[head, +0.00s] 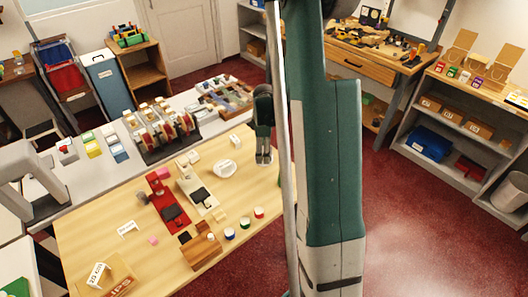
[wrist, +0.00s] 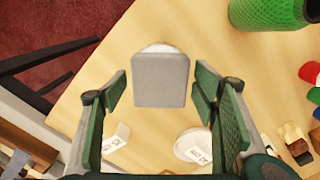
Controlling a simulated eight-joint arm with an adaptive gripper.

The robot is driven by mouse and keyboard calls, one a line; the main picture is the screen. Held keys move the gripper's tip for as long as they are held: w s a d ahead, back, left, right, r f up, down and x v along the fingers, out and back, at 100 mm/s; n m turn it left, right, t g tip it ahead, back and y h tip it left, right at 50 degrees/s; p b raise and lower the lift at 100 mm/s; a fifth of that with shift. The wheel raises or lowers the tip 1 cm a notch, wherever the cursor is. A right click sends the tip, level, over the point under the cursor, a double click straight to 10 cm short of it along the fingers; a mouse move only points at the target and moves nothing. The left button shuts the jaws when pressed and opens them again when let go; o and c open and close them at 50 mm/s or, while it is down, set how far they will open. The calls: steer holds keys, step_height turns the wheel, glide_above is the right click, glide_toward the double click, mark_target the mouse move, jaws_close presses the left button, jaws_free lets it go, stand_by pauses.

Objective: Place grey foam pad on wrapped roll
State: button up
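The grey foam pad (wrist: 160,82) shows in the wrist view as a flat, rounded square between my gripper's fingers. My gripper (wrist: 160,92) is open, with a visible gap between each green finger and the pad. A pale round thing (wrist: 158,48) shows just past the pad's far edge; the pad covers most of it. I cannot tell whether it is the wrapped roll or whether the pad touches it. In the head view my gripper (head: 264,160) points down near the table's right edge, where the pad is hard to make out.
A white dish (head: 225,168) with a tag and a small white block (head: 235,140) stand near my gripper. A green textured cylinder (wrist: 270,12) stands at the upper right of the wrist view. Coloured pots (head: 258,212) line the wooden table (head: 100,210). My arm hides part of its right side.

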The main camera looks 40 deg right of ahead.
steer(key=shift+r, duration=0.15)
step_height(320, 180, up, 12)
steer(key=p, duration=0.1)
stand_by(0.9)
steer(key=shift+r, duration=0.1)
stand_by(0.5)
